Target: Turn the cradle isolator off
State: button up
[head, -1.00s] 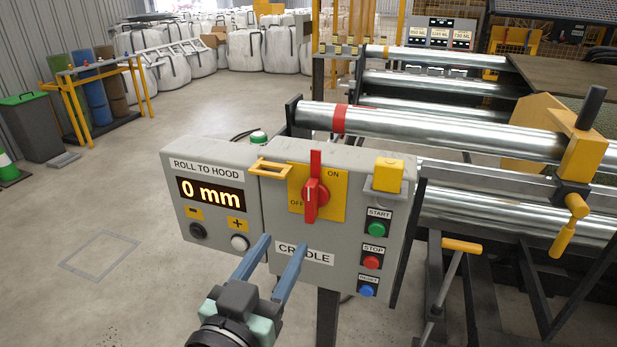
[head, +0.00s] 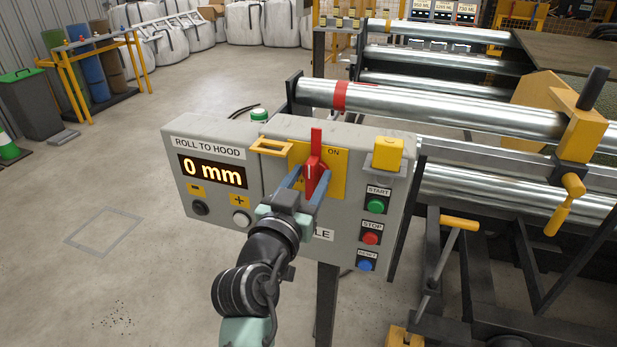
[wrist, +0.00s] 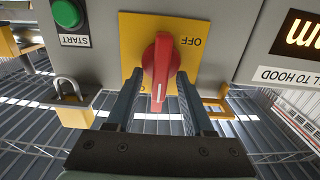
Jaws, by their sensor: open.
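The cradle isolator is a red rotary handle (head: 316,168) on a yellow plate (head: 336,178) on the front of a grey control box (head: 286,133). The handle stands upright, its white-marked end up, on the ON side. In the upside-down wrist view the handle (wrist: 162,62) shows with the OFF label beside it. My gripper (head: 305,180) is at the handle, open. In the wrist view its two blue fingers (wrist: 159,82) lie either side of the handle's marked end. I cannot tell whether they touch it. My gripper partly covers the plate and the CRADLE label.
Green START (head: 375,205), red STOP (head: 370,238) and blue (head: 366,265) buttons are at the box's right. A yellow padlock-like block (head: 388,153) and a yellow bracket (head: 271,146) flank the plate. A "0 mm" display (head: 212,171) is at left. Steel rollers (head: 440,115) lie behind.

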grip_shut()
jog(key=shift+n, duration=0.4)
jog(key=n, duration=0.1)
jog(key=n+p, duration=0.1)
jog(key=n, duration=0.1)
jog(key=shift+a+n, duration=0.2)
jog(key=shift+n, duration=0.1)
jog(key=shift+w+a+f+n+p, duration=0.15)
jog(key=shift+n+p, duration=0.7)
jog(key=shift+n, duration=1.4)
jog(key=shift+s+a+f+n+p, duration=0.1)
jog(key=shift+f+n+p, duration=0.2)
jog(key=shift+n+p, duration=1.3)
jog(key=shift+w+a+f+n+p, duration=0.1)
jog(key=shift+a+f+n, duration=0.1)
jog(key=shift+n, duration=2.75)
